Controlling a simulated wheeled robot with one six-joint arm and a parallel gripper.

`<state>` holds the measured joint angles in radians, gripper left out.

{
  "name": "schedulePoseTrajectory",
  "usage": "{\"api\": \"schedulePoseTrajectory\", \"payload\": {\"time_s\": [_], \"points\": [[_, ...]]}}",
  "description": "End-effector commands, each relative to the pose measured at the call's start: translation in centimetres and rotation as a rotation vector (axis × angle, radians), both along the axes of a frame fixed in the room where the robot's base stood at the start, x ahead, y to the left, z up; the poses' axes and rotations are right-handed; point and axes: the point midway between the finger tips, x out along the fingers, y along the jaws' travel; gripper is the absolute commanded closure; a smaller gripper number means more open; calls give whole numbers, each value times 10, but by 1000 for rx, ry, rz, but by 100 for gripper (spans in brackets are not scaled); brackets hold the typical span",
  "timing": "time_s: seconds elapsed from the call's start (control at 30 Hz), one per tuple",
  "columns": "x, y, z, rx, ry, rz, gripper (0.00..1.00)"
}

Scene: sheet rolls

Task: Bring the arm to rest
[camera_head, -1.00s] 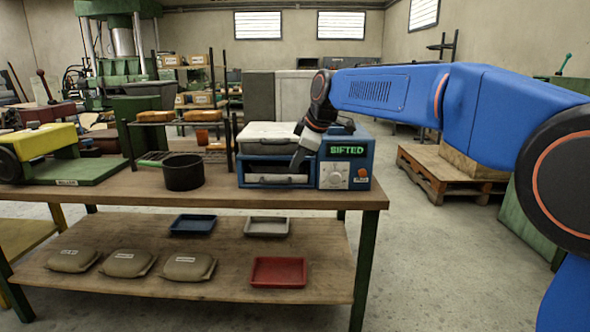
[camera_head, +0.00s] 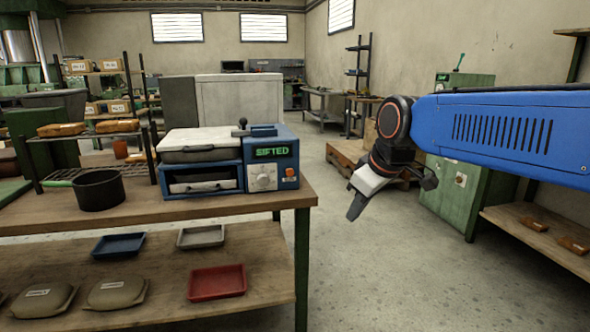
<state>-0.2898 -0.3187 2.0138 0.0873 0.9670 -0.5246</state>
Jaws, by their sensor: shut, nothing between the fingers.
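My gripper (camera_head: 356,207) is at the right of the head view, on the end of my blue arm. It points down and to the left, shut and empty, over the open floor beyond the bench's right end. It is apart from the blue sifter machine (camera_head: 262,178), whose display reads SIFTED. The machine stands on the wooden bench (camera_head: 250,204) with a light tray or lid on its top left and a drawer below that.
A black pot (camera_head: 99,190) stands on the bench. Blue (camera_head: 119,245), grey (camera_head: 201,236) and red (camera_head: 217,281) trays and tan bags (camera_head: 117,293) lie on the lower shelf. A green cabinet (camera_head: 452,197), a wooden shelf (camera_head: 545,234) and a pallet (camera_head: 348,153) stand at right. Floor between is clear.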

Motion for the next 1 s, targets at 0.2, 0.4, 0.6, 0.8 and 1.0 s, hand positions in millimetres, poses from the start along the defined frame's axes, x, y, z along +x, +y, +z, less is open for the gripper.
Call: {"api": "schedulePoseTrajectory", "payload": {"time_s": [0.2, 0.4, 0.6, 0.8, 1.0], "points": [[-69, -63, -37, 36, 37, -226, 100], [-132, -106, -80, 72, 68, -432, 100], [-189, -136, -125, 106, 91, -621, 100], [-219, -149, -153, 125, 101, -726, 100], [-225, -151, -158, 129, 104, -748, 100]]}}
